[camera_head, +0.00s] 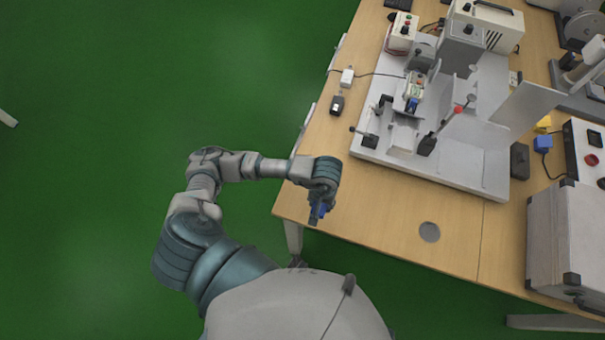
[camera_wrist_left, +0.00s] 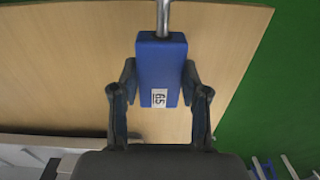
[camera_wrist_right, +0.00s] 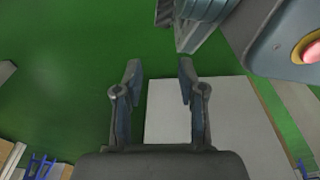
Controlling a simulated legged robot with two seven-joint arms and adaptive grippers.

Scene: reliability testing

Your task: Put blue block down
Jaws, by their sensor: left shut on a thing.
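The blue block (camera_wrist_left: 160,65) is between the two fingers of my left gripper (camera_wrist_left: 158,85) in the left wrist view. It bears a small white label with dark print. My left gripper is shut on it. In the head view the left gripper (camera_head: 318,212) is over the near left corner of the wooden table (camera_head: 385,215), with a bit of blue showing. I cannot tell whether the block touches the table. My right gripper (camera_wrist_right: 160,75) is open and empty in the right wrist view; it does not show in the head view.
A white test fixture (camera_head: 440,170) with clamps stands behind and right of the left gripper. A round grey grommet (camera_head: 429,232) sits in the tabletop. The wood around it is bare. A grey case (camera_head: 565,240) stands at the right. A metal rod (camera_wrist_left: 163,18) shows beyond the block.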

